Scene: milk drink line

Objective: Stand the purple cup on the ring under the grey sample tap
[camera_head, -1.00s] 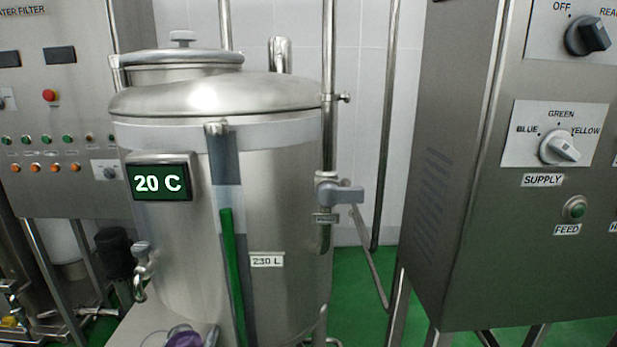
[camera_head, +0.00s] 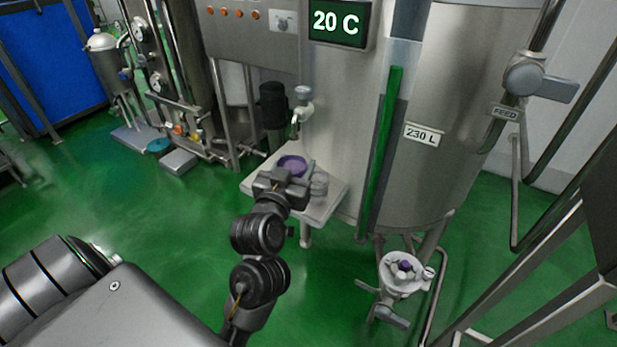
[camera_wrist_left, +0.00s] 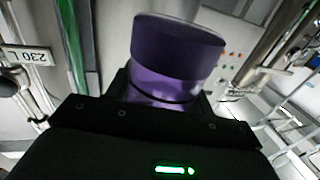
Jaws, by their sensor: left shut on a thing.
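The purple cup (camera_head: 292,164) is in my left gripper (camera_head: 284,182), over the small shelf (camera_head: 328,204) at the tank's left side. In the left wrist view the cup (camera_wrist_left: 178,50) stands out between the dark jaws, which are shut on it. The grey sample tap (camera_head: 303,104) sticks out from the tank above and slightly right of the cup. The cup looks lower than the tap's spout. I cannot make out the ring; the gripper and cup cover part of the shelf. My right gripper is not in view.
The tank (camera_head: 440,160) rises behind, with a green level strip (camera_head: 380,150). A valve fitting (camera_head: 402,272) sits low at right. Green floor lies open at left.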

